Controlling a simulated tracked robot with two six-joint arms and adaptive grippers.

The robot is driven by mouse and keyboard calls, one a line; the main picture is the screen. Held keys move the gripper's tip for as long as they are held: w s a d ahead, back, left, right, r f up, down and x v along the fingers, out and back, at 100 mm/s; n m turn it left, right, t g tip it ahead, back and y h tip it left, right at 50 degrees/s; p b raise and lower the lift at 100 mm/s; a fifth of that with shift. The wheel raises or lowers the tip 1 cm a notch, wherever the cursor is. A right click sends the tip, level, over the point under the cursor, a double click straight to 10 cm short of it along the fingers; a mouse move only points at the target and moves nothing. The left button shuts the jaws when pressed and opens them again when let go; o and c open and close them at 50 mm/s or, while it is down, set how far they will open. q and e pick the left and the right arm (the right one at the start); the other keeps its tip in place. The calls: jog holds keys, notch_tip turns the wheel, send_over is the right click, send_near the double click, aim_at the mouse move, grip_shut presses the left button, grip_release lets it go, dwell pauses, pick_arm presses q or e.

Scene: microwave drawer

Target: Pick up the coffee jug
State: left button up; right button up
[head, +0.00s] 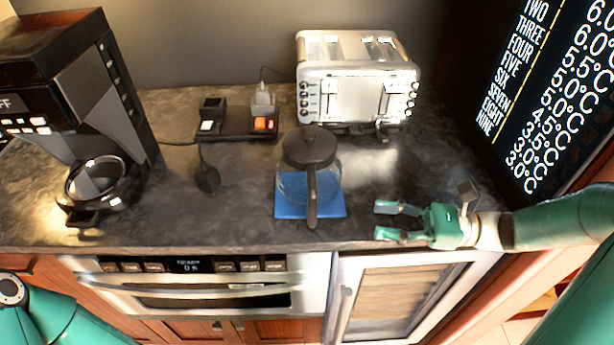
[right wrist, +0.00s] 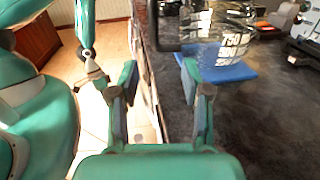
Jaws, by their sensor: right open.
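The coffee jug (head: 294,186) is a clear glass jug with a black lid and a black handle facing the counter's front edge. It stands upright on a blue mat (head: 334,211). In the right wrist view the jug (right wrist: 226,22) shows its printed volume marks, its top cut off, with the blue mat (right wrist: 228,72) below. My right gripper (head: 385,220) is open and empty, right of the jug near the front edge, fingers pointing left towards the handle side. It touches neither jug nor mat.
A coffee machine (head: 85,85) stands at the left, and a silver toaster (head: 355,85) behind the jug. A power strip (head: 237,122) with plugs lies between them. A dark screen (head: 550,90) rises at the right.

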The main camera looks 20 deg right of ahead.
jog(key=p, duration=0.1)
send_near(311, 218)
jog(key=w+a, duration=0.1)
jog(key=a, duration=0.1)
jog(key=w+a+f, duration=0.1)
jog(key=w, duration=0.1)
jog(key=shift+w+a, duration=0.3)
jog(key=shift+a, duration=0.1)
jog(key=shift+s+f+p+x, duration=0.15)
jog(key=shift+p+x, duration=0.15)
jog(key=shift+x, duration=1)
jog(key=shift+s+f+p+x, duration=0.1)
jog(key=shift+p+x, duration=0.15)
jog(key=shift+x, duration=1.1)
grip_shut()
